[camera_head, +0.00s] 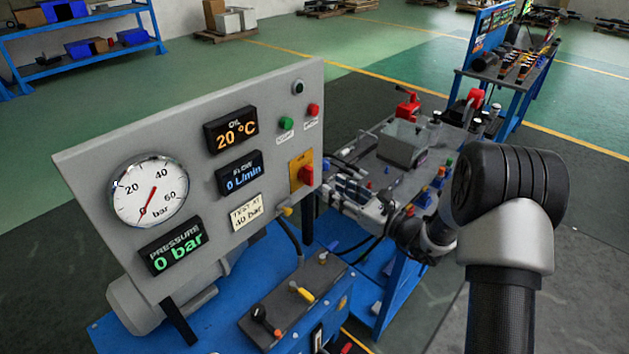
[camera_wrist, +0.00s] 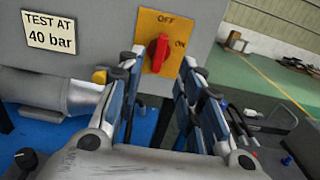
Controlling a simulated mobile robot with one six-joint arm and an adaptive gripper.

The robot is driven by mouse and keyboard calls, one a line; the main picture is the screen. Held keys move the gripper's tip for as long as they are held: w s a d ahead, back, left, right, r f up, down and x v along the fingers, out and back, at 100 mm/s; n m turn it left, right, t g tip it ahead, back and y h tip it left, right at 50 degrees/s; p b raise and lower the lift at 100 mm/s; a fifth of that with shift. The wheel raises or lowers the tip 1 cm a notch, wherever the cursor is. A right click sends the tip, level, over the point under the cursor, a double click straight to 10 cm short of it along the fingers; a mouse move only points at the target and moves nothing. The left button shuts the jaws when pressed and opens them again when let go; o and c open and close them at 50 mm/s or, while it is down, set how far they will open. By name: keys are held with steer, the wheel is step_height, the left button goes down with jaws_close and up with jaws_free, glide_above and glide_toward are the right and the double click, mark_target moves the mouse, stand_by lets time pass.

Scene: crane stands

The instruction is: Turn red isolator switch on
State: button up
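The red isolator switch (camera_wrist: 159,52) is a red rotary knob on a yellow-orange plate (camera_wrist: 178,22) marked OFF at the top and ON at the right. In the wrist view the knob stands upright, in line with OFF. It also shows in the head view (camera_head: 306,175) at the right side of the grey panel (camera_head: 120,150). My gripper (camera_wrist: 160,64) is open, with one finger at each side of the knob in the picture. The knob shows between the fingertips, and I see no clear contact. In the head view my gripper (camera_head: 338,182) is just right of the panel.
The panel carries a pressure gauge (camera_head: 150,190), displays, and green (camera_head: 286,124) and red (camera_head: 313,110) buttons above the switch. A yellow-tipped lever (camera_head: 303,292) stands on a box below. A cluttered blue-legged bench (camera_head: 400,290) is behind my arm.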

mark_target(313, 176)
steer(key=b+x, duration=0.1)
steer(key=x, duration=0.7)
steer(key=shift+w+a, duration=0.15)
jaws_close()
